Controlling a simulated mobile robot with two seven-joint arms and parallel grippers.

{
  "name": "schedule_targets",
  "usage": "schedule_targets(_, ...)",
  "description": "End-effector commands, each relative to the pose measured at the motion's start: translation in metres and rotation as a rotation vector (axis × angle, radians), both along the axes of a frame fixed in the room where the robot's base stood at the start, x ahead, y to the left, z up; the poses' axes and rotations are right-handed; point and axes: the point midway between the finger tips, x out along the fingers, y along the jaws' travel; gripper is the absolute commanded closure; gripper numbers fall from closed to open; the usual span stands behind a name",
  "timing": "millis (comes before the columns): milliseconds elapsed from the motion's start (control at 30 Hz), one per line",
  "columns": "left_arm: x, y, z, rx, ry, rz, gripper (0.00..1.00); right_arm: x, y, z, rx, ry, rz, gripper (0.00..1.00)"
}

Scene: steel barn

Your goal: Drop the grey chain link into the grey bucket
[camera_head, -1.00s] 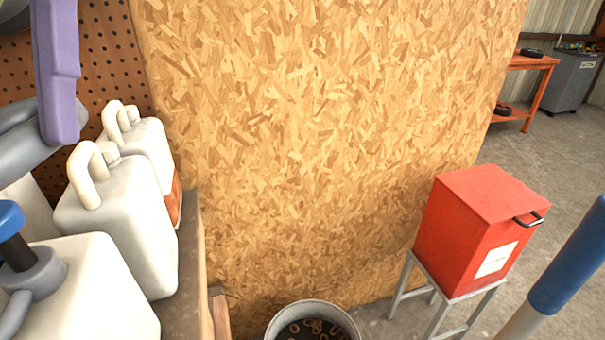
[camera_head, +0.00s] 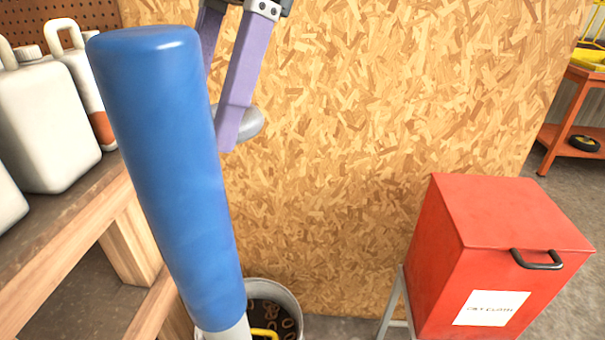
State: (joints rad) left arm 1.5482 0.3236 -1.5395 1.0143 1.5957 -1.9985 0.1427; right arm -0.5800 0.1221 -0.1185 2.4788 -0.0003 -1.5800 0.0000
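My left gripper (camera_head: 228,120) comes in at the top, left of centre, with purple fingers pointing down. It is shut on the grey chain link (camera_head: 250,122); a smooth rounded part of the link sticks out to the right of the nearer finger. The rest of the link and part of the other finger are hidden. The grey bucket (camera_head: 291,304) stands low in the picture, below the gripper and apart from it. Dark contents with several brownish rings and something yellow show inside. A blue post hides the bucket's left side. My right gripper is not in view.
The blue post (camera_head: 170,170) stands upright close in front, over the gripper's left side. A wooden bench (camera_head: 85,222) with white canisters (camera_head: 45,120) is at left. A red box (camera_head: 500,260) on a stand is at right. A chipboard wall (camera_head: 400,90) is behind.

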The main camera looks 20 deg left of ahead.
Motion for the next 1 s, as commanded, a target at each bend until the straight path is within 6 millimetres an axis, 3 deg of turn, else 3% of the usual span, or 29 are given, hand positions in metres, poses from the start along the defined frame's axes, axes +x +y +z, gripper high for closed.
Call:
schedule_targets(33, 0.005, 0.001, -0.045, 0.001, 0.002, -0.083, 1.00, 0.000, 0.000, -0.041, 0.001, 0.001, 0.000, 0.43)
schedule_targets(100, 0.013, 0.005, -0.078, 0.002, 0.002, -0.210, 1.00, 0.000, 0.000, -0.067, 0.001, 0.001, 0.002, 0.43)
schedule_targets(467, 0.054, 0.034, -0.243, -0.001, -0.002, -0.902, 1.00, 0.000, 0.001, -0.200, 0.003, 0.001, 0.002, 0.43)
schedule_targets(1000, 0.099, 0.111, -0.476, 0.003, -0.007, -1.908, 1.00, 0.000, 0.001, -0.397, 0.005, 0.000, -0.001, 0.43)
